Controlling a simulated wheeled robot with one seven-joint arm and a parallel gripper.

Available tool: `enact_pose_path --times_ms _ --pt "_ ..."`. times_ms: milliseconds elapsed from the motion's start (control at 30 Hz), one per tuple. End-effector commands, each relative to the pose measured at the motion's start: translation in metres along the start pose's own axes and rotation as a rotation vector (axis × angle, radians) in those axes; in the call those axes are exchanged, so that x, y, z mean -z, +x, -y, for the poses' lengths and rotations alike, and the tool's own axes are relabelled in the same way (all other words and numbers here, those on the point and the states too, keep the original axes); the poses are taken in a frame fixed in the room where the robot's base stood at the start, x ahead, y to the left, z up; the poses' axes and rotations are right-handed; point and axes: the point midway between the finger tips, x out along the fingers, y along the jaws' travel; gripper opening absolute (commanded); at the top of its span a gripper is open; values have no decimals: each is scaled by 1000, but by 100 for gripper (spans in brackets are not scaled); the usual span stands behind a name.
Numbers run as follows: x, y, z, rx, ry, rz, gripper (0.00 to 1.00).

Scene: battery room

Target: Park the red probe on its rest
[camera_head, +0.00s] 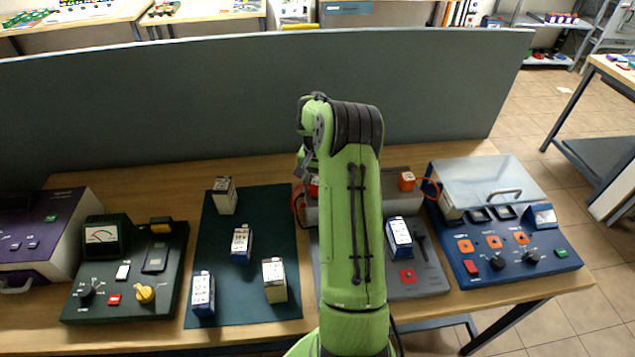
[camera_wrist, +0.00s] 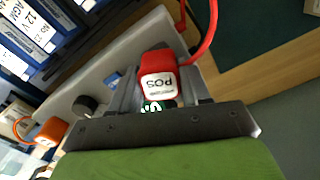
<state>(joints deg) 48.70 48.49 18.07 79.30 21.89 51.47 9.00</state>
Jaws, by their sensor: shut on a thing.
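The red probe (camera_wrist: 158,72), labelled POS, is between the fingers of my gripper (camera_wrist: 156,96) in the wrist view. My gripper is shut on it, and a red cable runs from its upper end. A small red part (camera_head: 314,187) shows beside my arm in the head view. The probe is over or close to the grey tester (camera_wrist: 118,72); I cannot tell whether it touches. The rest cannot be made out clearly. In the head view my arm hides most of the gripper and the left part of the grey tester (camera_head: 430,276).
An orange plug (camera_head: 407,181) with a cable stands at the tester's back. A blue-and-white battery (camera_head: 399,237) sits on the tester. A blue charger (camera_head: 505,264) with a clear lid is at right. Several batteries stand on the green mat (camera_head: 215,290). A grey partition (camera_head: 180,110) rises behind.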

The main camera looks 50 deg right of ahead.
Motion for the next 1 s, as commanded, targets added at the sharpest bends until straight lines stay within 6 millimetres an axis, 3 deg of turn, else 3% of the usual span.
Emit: enact_pose_path --times_ms 667,700,767,1000 --pt "0 14 0 0 0 0 11" --pt "0 14 0 0 0 0 50" --pt "0 13 0 0 0 0 57" --pt "0 13 0 -1 0 0 57"
